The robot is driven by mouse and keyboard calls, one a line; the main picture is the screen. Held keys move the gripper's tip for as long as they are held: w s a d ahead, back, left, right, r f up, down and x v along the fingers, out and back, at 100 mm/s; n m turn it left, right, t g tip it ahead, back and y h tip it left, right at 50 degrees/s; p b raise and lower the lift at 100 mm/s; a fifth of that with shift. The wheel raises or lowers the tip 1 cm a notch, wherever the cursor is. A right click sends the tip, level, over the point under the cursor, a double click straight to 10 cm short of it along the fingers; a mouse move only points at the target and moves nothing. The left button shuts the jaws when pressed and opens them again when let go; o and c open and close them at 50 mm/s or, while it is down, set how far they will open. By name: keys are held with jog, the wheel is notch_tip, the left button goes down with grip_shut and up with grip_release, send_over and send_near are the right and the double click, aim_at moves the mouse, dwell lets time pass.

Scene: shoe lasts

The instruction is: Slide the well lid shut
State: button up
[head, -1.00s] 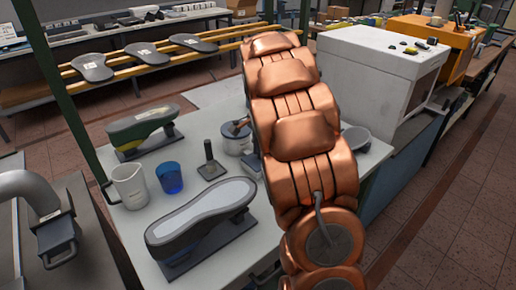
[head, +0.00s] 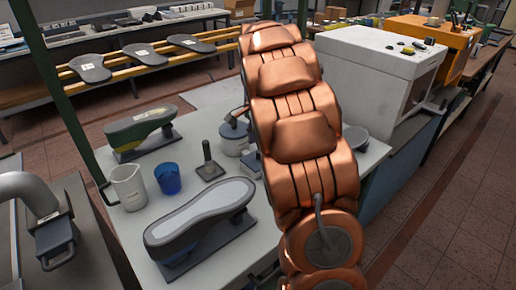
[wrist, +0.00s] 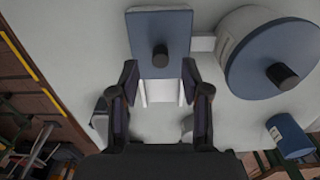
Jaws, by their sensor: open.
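The well lid (wrist: 146,30) is a flat blue-grey rectangular plate with a dark round knob (wrist: 160,55), at the top middle of the wrist view. Below its near edge, pale side walls flank an uncovered strip of the well (wrist: 162,93). My gripper (wrist: 159,75) is open and empty, its fingers spread left and right of that strip, with the knob ahead between them. I see no contact with the knob; the height gap is unclear. In the head view my copper arm hides most of the well and my gripper.
A round pot (wrist: 235,30) with a knobbed blue-grey lid stands close right of the well. A blue cup (head: 167,179), a pitcher (head: 128,187), a black-handled stand (head: 208,165) and shoe lasts (head: 200,215) share the table. A grey dish (head: 356,136) is beyond my arm.

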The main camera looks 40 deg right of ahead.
notch_tip(320, 180, up, 8)
jog(key=shift+r, duration=0.25)
jog(key=shift+a, duration=0.1)
dwell(0.6)
